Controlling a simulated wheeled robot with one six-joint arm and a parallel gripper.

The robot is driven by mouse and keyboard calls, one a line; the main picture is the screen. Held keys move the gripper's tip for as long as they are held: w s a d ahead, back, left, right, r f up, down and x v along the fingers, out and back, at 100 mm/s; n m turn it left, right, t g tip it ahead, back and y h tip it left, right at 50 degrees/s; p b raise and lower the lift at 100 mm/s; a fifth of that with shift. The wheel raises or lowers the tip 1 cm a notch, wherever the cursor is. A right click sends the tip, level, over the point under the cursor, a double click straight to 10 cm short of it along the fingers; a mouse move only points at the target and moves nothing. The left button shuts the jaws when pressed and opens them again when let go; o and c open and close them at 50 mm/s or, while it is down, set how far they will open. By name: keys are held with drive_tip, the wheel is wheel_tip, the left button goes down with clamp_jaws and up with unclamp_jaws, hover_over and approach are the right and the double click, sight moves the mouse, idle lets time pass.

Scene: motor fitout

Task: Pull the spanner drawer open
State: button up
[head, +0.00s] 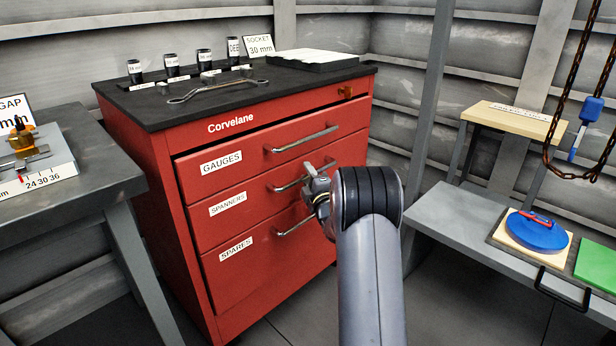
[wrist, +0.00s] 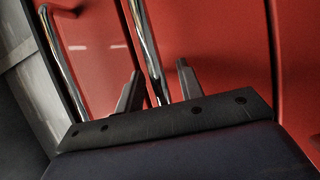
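The spanner drawer (head: 240,205) is the middle drawer of a red cabinet, with a white SPANNERS label. Its front looks flush with the drawers around it. Its silver bar handle (head: 287,184) is partly hidden behind my gripper (head: 314,186), which is at the handle's right end. In the wrist view, my gripper (wrist: 160,70) has its two dark fingers apart, one on each side of a silver handle (wrist: 147,45).
The gauges drawer (head: 258,148) is above and the spares drawer (head: 262,250) below, each with a bar handle. Sockets and a spanner (head: 215,91) lie on the black cabinet top (head: 150,110). A grey table (head: 90,165) stands left and a grey bench (head: 450,220) right.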

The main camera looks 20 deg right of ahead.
clamp_jaws()
idle(0.4)
